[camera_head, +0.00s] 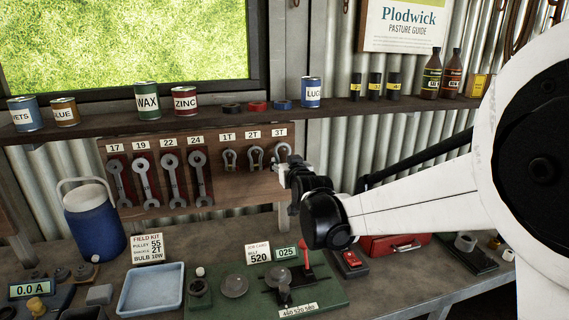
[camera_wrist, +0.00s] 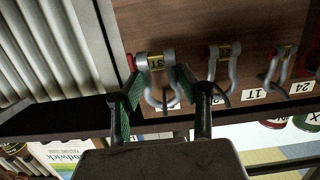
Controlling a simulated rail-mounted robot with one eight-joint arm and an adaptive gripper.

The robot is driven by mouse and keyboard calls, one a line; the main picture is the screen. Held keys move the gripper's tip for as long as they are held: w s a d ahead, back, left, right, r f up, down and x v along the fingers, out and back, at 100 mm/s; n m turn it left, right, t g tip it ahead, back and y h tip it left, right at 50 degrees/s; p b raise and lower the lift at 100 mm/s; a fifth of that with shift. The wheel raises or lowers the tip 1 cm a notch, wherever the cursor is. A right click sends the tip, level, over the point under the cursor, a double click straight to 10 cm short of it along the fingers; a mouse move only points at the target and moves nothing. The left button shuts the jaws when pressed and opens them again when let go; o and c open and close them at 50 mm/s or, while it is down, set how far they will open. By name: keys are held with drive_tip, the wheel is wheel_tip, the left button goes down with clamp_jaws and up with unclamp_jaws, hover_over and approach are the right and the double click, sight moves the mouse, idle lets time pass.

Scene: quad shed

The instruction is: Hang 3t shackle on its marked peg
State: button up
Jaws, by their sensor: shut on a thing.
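The 3T shackle (camera_wrist: 158,75) is a grey metal bow with a red pin end and a yellow tag. In the wrist view it sits between the two green-padded fingers of my gripper (camera_wrist: 157,88), which is shut on it. In the head view my gripper (camera_head: 289,165) is at the right end of the wooden tool board (camera_head: 238,182). The shackle (camera_head: 282,151) shows there just under the 3T label (camera_head: 279,132). My fingers hide part of it. The 3T peg is not clearly visible, and I cannot tell whether the shackle is on it.
The 2T shackle (camera_head: 256,155) and 1T shackle (camera_head: 230,158) hang close to the left, with several spanners (camera_head: 171,180) beyond. A shelf (camera_head: 220,117) with cans runs above. The bench below holds a blue tray (camera_head: 152,290), a green fixture and a red box (camera_head: 392,247).

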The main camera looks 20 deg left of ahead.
drive_tip(key=o, duration=1.4)
drive_tip(key=shift+c, duration=0.2)
drive_tip(key=v, duration=1.2)
drive_tip(key=s+d+f+m+g+h+b, duration=0.15)
drive_tip(key=s+d, duration=0.25)
drive_tip(key=d, duration=0.7)
drive_tip(key=s+d+f+m+g+h+b, duration=0.1)
drive_tip(key=s+d+h, duration=0.25)
drive_tip(key=d, duration=0.75)
drive_tip(key=s+d+f+m+g+h, duration=0.1)
drive_tip(key=s+d+f, duration=0.2)
drive_tip(key=s+d, duration=0.2)
drive_tip(key=s+d+f+m+g+h+b, duration=0.1)
drive_tip(key=s+d+f+g, duration=0.1)
drive_tip(key=s+d+f, duration=0.2)
drive_tip(key=s+d+f+m+g+h+b, duration=0.1)
drive_tip(key=s+d+f+m+h, duration=0.1)
drive_tip(key=s+d, duration=0.6)
drive_tip(key=s+f, duration=0.1)
drive_tip(key=s, duration=0.2)
drive_tip(key=shift+s+d+f, duration=0.2)
drive_tip(key=shift+f, duration=0.15)
